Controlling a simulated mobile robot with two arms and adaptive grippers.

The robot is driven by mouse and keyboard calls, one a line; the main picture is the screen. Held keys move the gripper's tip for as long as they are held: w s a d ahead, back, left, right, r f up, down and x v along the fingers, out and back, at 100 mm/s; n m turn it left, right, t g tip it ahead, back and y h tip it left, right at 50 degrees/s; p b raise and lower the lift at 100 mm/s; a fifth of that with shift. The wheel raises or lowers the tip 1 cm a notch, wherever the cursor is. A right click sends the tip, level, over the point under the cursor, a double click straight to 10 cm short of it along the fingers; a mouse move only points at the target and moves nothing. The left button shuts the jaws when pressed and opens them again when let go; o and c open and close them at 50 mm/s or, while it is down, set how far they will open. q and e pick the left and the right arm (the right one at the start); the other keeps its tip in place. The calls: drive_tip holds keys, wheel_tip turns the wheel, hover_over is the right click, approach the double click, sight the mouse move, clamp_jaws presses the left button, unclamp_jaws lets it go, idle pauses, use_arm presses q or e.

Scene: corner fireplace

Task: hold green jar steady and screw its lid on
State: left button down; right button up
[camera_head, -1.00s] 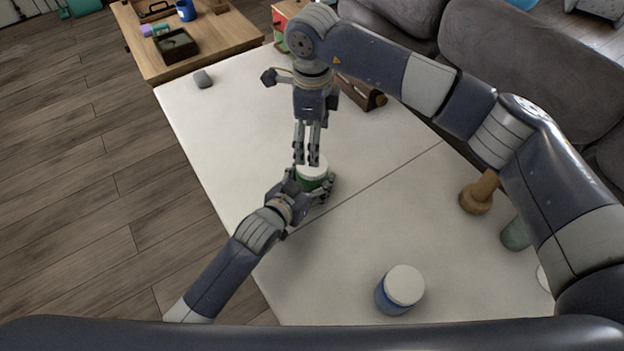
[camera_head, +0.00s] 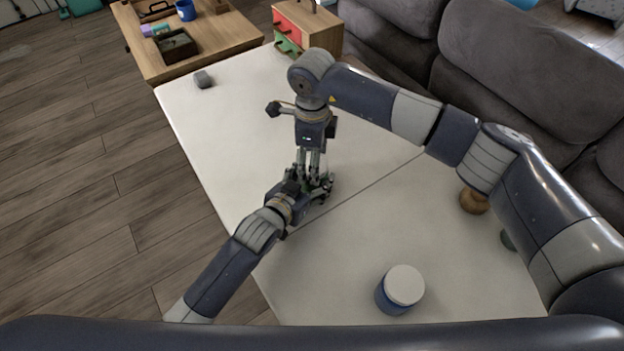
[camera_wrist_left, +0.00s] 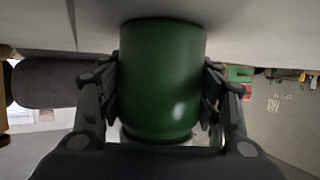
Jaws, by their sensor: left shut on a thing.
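The green jar (camera_wrist_left: 162,80) stands on the white table (camera_head: 225,130) and fills the middle of the left wrist view, which sees the table at the top. My left gripper (camera_head: 316,190) is shut around the jar's sides, one finger on each side. A pale strip, likely the lid (camera_wrist_left: 190,139), shows at the jar's end away from the table. My right gripper (camera_head: 312,178) points straight down over the jar, its fingertips at the jar's top. In the head view the grippers hide the lid and nearly all the jar, so the right fingers' opening is unclear.
A blue jar with a white lid (camera_head: 404,285) stands near the front. A brown wooden object (camera_head: 474,201) is partly behind my right arm. A small grey object (camera_head: 203,79) lies at the far left corner. Grey sofas (camera_head: 535,75) border the right side. The table's left part is clear.

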use_arm(q)
drive_tip(key=shift+f, duration=0.1)
use_arm(e)
drive_tip(key=c, duration=0.4)
drive_tip(key=o, duration=1.2)
wheel_tip(320, 180, up, 12)
drive_tip(key=shift+r, duration=0.1)
